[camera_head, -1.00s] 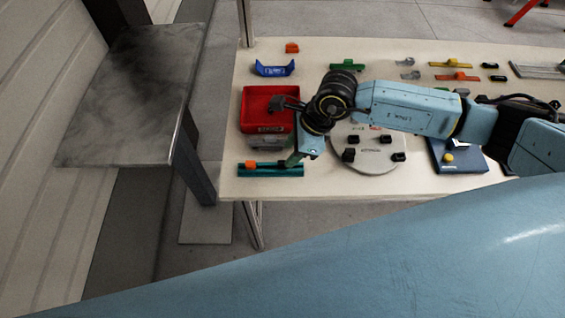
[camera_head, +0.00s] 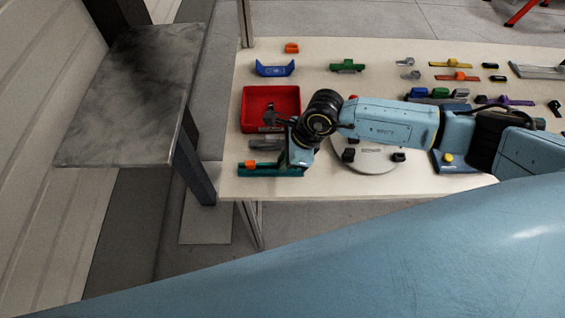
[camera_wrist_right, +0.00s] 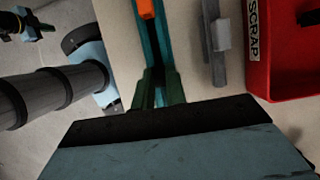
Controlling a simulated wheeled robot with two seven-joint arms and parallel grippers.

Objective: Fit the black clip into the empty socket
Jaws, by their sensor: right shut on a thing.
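The teal rail (camera_head: 262,173) lies along the front left of the table, with an orange clip (camera_head: 250,164) on its left part. My right gripper (camera_head: 297,165) is down at the rail's right end. In the right wrist view its dark green fingers (camera_wrist_right: 157,90) straddle the rail and are shut on a dark piece (camera_wrist_right: 154,78), apparently the black clip. Most of that piece is hidden between the fingers, and I cannot tell whether it is seated in the socket. The orange clip (camera_wrist_right: 146,8) shows farther along the rail.
A red scrap bin (camera_head: 285,95) stands behind the rail, with a grey part (camera_head: 262,145) between them. A round pale plate (camera_head: 370,163) with black clips is right of my wrist. A blue holder (camera_head: 275,68) and green part (camera_head: 347,66) lie farther back.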

